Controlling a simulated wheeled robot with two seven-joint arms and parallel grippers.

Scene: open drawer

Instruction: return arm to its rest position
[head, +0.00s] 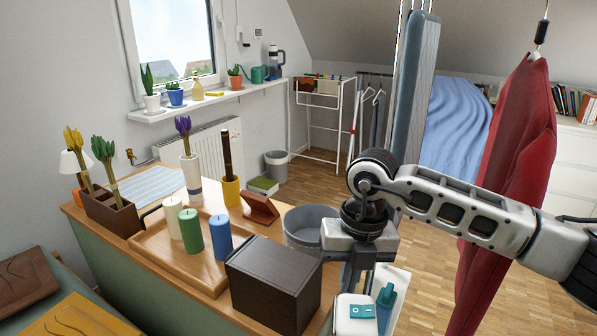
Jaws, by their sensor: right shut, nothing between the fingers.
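My right arm comes in from the right edge. Its wrist bends down beside the wooden cabinet top, and my right gripper (356,280) points downward just right of the dark brown box (275,280). The gripper is shut with nothing visible in it; its fingertips are hard to make out against the things below. My left gripper is not in view. No open drawer can be made out clearly from here.
A wooden tray (152,246) holds several candles on the cabinet top. White and teal items (357,312) lie below the right gripper. A grey basin (303,226) is left of the wrist. A red garment (512,150) hangs behind the forearm. Wooden floor shows beyond.

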